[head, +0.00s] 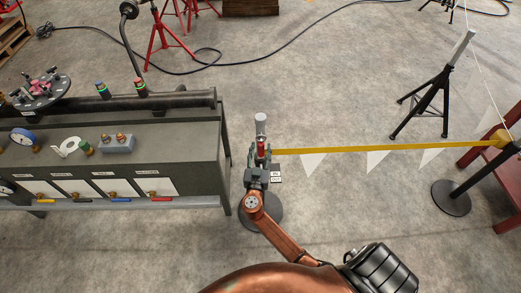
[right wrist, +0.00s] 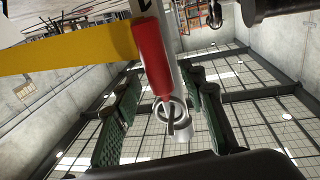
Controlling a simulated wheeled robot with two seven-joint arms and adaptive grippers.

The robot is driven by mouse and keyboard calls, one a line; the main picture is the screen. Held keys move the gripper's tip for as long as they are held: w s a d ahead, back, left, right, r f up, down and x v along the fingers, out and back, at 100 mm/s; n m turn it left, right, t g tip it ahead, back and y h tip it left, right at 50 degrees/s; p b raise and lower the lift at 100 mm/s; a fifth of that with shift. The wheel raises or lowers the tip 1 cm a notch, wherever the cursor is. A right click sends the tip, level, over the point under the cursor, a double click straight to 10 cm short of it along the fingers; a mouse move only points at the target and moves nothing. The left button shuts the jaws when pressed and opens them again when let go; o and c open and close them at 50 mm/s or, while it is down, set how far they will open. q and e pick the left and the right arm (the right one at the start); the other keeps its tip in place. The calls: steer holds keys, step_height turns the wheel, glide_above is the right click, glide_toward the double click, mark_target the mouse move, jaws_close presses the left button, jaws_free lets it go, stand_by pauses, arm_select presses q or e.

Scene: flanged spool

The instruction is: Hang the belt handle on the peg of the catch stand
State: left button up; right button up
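The red belt handle (head: 261,147) is upright against the grey post of the catch stand (head: 261,119), whose round base (head: 265,212) is on the floor. The yellow belt (head: 390,147) runs taut from the handle to the right. In the right wrist view, a metal ring (right wrist: 172,113) at the end of the red handle (right wrist: 152,58) overlaps the post, with a dark bar across it. I cannot tell whether the ring is fully around the peg. My right gripper (right wrist: 163,82) is open, its green-padded fingers apart on both sides of the handle. My left gripper is out of view.
A grey workbench (head: 170,135) with gauges and valves stands close to the left of the stand. The belt's far end meets a yellow housing (head: 499,137) on a dark post at right, beside a red table (head: 505,185). A black stand (head: 430,100) stands behind the belt.

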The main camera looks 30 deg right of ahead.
steer(key=shift+s+a+f, duration=0.1)
steer(key=shift+s+a, duration=0.25)
steer(key=shift+s, duration=0.1)
steer(key=v, duration=1.1)
steer(key=shift+w, duration=0.1)
